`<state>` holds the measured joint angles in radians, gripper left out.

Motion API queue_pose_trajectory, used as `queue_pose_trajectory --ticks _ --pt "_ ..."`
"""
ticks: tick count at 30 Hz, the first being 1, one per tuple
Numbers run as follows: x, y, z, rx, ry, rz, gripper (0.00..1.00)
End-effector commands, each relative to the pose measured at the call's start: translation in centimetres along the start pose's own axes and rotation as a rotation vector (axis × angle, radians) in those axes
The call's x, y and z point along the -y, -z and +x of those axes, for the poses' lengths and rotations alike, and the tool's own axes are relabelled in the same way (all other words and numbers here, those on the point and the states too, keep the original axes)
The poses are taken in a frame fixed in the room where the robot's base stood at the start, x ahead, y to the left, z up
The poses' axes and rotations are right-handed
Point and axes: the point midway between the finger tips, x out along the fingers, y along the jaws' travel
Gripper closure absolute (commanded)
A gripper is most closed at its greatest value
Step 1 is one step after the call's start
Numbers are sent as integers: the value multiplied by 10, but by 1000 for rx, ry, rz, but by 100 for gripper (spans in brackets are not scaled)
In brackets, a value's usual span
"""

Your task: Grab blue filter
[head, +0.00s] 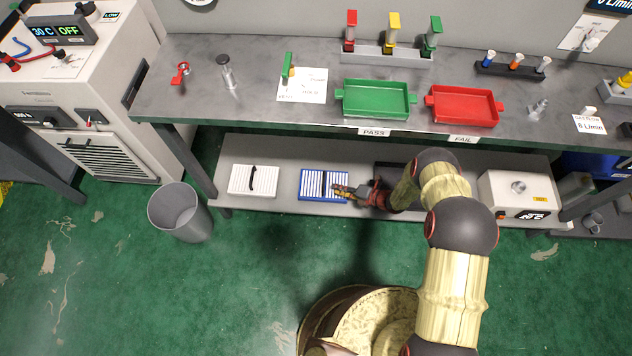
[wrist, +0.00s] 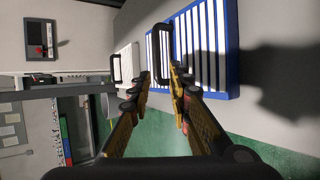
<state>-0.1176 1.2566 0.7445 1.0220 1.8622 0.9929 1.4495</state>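The blue filter (head: 316,185) is a flat blue frame with white slats, lying on the lower shelf in the head view. In the wrist view the blue filter (wrist: 212,45) fills the upper right, with a dark loop handle (wrist: 157,38) standing up from it. My gripper (head: 342,190) is at the filter's right part in the head view. In the wrist view my gripper (wrist: 160,76) is open, with a gap between its fingers. The handle shows just beyond the fingertips, close to the right finger. I cannot tell whether they touch.
A white filter (head: 254,180) with a dark handle lies left of the blue one on the lower shelf (head: 283,150). The workbench (head: 240,115) overhangs it, with green (head: 377,98) and red trays (head: 463,106) on top. A grey bin (head: 180,212) stands at the left; the green floor in front is mostly clear.

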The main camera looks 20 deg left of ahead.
Motion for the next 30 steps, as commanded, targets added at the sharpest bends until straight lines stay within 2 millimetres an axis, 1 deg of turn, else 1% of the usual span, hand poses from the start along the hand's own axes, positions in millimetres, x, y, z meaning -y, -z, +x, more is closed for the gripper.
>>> queue_pose_trajectory --ticks 4,11,19,21,27,30 --pt "1 0 17 3 -1 7 80" --pt "0 -2 35 3 -1 5 80" --pt "-1 -3 72 1 -1 5 80" --pt "-2 -4 76 2 0 5 80" --pt "-4 -5 75 3 0 5 80" --pt "-4 -5 75 3 0 5 86"
